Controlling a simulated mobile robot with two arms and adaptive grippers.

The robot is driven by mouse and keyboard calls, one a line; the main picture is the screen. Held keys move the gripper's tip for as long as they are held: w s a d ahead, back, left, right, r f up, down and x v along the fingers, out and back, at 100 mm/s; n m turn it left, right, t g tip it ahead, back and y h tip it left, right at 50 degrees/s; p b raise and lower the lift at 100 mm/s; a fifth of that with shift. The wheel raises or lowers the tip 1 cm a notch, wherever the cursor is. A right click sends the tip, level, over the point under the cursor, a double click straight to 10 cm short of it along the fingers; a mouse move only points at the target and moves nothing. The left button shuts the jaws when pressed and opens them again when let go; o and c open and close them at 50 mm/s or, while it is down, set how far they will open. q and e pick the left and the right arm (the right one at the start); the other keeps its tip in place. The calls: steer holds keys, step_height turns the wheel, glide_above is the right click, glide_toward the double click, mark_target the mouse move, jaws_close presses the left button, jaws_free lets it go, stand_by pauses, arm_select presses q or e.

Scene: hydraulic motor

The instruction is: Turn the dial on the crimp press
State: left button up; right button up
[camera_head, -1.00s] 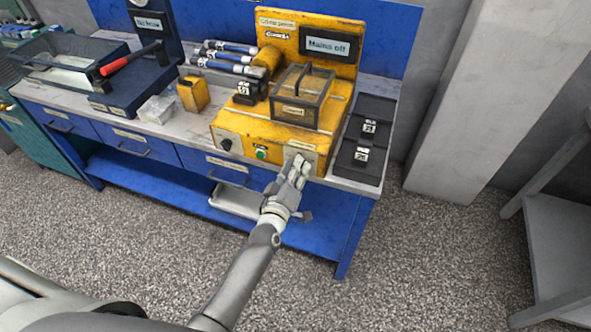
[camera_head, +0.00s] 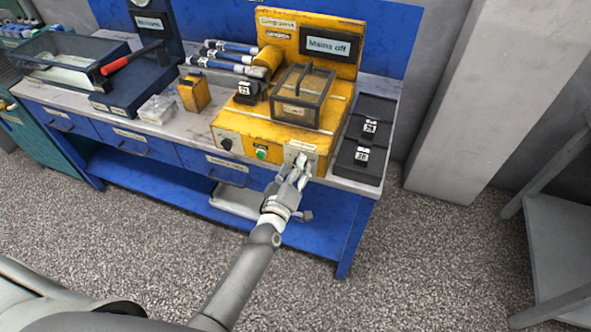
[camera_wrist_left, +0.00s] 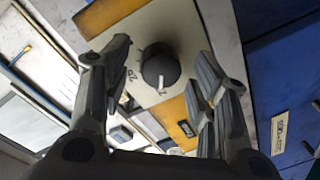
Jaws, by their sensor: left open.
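The yellow crimp press (camera_head: 240,128) stands on the bench with a display reading "Mains off" (camera_head: 328,45). Its round dark dial (camera_wrist_left: 160,72) is on a pale plate with markings and shows in the left wrist view, its white pointer mark toward the bottom of that picture. My left gripper (camera_head: 297,168) is at the press's front right panel, and its fingers mostly hide the dial there. In the left wrist view, my left gripper (camera_wrist_left: 163,55) is open, with its fingers on either side of the dial and visible gaps to it. My right gripper is not in view.
A green button (camera_head: 262,154) and a black knob (camera_head: 226,143) sit left on the press front. A clear guard box (camera_head: 302,98) is on top. A black tray (camera_head: 362,150) lies to the right. The floor in front of the bench is clear.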

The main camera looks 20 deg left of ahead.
arm_select(q)
steer(key=shift+s, duration=0.1)
steer(key=s, duration=1.1)
steer(key=shift+s+r, duration=0.3)
steer(key=shift+s, duration=0.1)
steer(key=s+d+f+m+g+h, duration=0.1)
steer(key=s+f+m+g, duration=0.4)
steer(key=f, duration=0.9)
steer(key=s+d+f+m+g+h, duration=0.1)
steer(key=s+f+m+g, duration=0.15)
steer(key=s+f, duration=0.85)
steer(key=s+a+f+m+g+y, duration=0.1)
steer(key=s+a+f+g, duration=0.3)
steer(key=s+f, duration=0.5)
steer(key=s+a+f+m+g+y, duration=0.1)
steer(key=s+a+f+m+g, duration=0.2)
steer(key=s+f, duration=0.6)
steer(key=s+a+g, duration=0.1)
steer(key=s+g, duration=0.1)
steer(key=s, duration=0.3)
steer(key=shift+f+m, duration=0.15)
steer(key=shift+m, duration=0.2)
